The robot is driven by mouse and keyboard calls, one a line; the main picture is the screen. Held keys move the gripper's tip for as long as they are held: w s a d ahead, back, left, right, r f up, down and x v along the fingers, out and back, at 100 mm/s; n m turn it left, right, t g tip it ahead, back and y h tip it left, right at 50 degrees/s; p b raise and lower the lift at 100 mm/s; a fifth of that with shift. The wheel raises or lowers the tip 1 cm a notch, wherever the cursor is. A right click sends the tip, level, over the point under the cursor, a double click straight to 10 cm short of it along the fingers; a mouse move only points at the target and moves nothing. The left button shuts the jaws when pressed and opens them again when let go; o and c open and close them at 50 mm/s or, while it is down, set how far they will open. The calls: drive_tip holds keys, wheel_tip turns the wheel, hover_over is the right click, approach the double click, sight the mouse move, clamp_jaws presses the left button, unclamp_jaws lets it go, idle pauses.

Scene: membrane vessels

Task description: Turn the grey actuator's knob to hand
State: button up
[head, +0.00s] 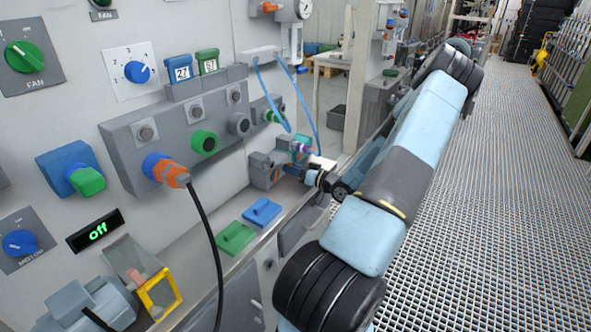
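A grey box-shaped unit (262,170), which looks like the actuator, sits low against the panel at the back end of the ledge. A small reddish part shows on its front, but it is too small to tell whether this is the knob or how it is set. My gripper (292,170) is just right of this unit, at the end of my blue arm, pointing left towards it. I cannot tell whether it touches the unit. The fingertips are small and dark, so their opening does not show. A teal and purple fitting (300,147) is just behind the gripper.
A grey connector block (120,145) has an orange plug (172,173) with a black cable hanging over the ledge. Green (234,238) and blue (262,211) covers lie on the ledge. Blue hoses (266,90) hang above the unit. The grated floor (480,220) at right is clear.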

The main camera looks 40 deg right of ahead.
drive_tip(key=c, duration=0.7)
drive_tip(key=shift+o, duration=0.2)
drive_tip(key=shift+n, duration=1.5)
drive_tip(key=shift+d, duration=0.1)
drive_tip(key=o, duration=0.7)
drive_tip(key=shift+c, duration=0.2)
drive_tip(key=v, duration=1.4)
